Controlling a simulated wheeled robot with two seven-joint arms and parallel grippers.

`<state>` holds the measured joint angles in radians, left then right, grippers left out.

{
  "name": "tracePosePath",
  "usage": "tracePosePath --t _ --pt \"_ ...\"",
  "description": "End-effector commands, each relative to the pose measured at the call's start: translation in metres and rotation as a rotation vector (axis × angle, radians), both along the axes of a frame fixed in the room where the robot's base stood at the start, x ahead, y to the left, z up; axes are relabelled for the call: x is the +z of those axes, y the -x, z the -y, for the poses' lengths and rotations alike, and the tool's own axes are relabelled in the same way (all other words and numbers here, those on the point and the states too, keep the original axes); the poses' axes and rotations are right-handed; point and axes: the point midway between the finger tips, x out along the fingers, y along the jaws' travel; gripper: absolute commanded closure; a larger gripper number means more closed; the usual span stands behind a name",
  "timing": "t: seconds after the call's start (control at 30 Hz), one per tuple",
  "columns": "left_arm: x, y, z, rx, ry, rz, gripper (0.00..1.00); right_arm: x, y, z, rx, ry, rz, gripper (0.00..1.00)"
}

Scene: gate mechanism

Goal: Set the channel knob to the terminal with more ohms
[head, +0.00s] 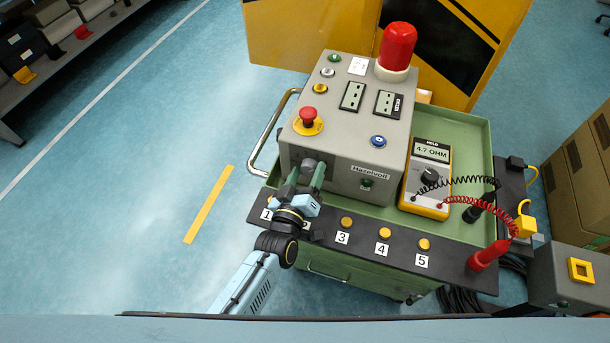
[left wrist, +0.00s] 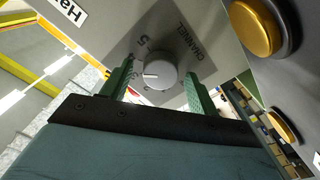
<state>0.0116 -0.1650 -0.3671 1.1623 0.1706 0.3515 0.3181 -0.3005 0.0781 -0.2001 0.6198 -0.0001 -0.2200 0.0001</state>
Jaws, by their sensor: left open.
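The channel knob (left wrist: 160,74) is a grey dial under the word CHANNEL on the box's face. Its white mark points left in the left wrist view; a 5 shows near it, other numerals are partly hidden. My left gripper (head: 305,176) is open, its green fingers (left wrist: 158,68) on either side of the knob; contact cannot be told. The yellow meter (head: 431,178) reads 4.7 OHM. Yellow terminals (head: 384,233) line the black strip, with labels 1, 3, 4 and 5 readable and 2 partly covered.
The grey Hazelvolt box (head: 345,150) with a red lamp (head: 396,48) stands on a green cart (head: 470,140). A red probe (head: 488,254) and black probe (head: 478,208) stand at the right on coiled leads. A grey box (head: 570,275) is at lower right. Floor at left is clear.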

Motion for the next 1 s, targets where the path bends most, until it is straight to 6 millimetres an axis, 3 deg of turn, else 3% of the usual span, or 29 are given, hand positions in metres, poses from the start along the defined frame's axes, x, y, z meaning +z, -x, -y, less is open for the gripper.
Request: tracePosePath --t 0.17,0.7,1.0 --pt "-0.001 0.012 -0.004 0.000 -0.002 -0.002 0.40 0.003 0.000 0.000 0.000 0.000 0.000 0.29" --pt "0.000 0.113 -0.037 0.000 -0.001 -0.002 0.40 0.012 -0.001 0.001 0.001 0.002 0.000 0.29" --pt "0.000 0.128 -0.041 0.000 0.000 0.000 0.40 0.012 -0.001 0.002 0.001 0.003 0.001 0.29"
